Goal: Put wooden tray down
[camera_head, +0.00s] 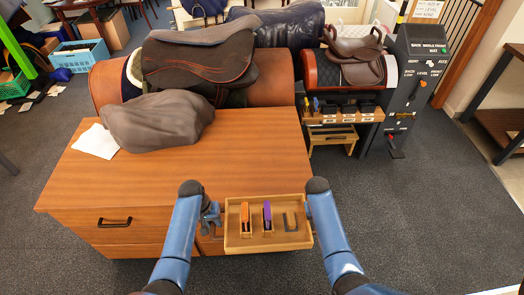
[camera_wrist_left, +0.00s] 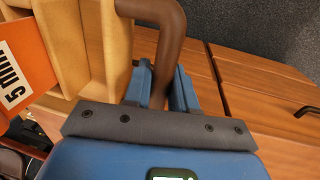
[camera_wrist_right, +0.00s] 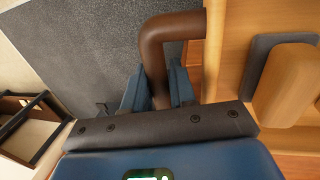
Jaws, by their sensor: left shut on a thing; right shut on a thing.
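The wooden tray (camera_head: 268,241) is held level at the front edge of the wooden cabinet (camera_head: 240,150), with its near part out past that edge. My left gripper (camera_head: 214,216) is shut on the tray's brown left handle, which shows in the left wrist view (camera_wrist_left: 160,60). My right gripper (camera_wrist_right: 159,92) is shut on the brown right handle (camera_wrist_right: 160,45). In the head view, the right fingertips are mostly hidden by the arm.
A grey-brown covered bundle (camera_head: 158,122) and a white cloth (camera_head: 96,141) lie on the cabinet's left part. The cabinet top's middle and right are clear. Behind stand a saddle (camera_head: 200,62) on a stand and a dark machine (camera_head: 405,85) with labels.

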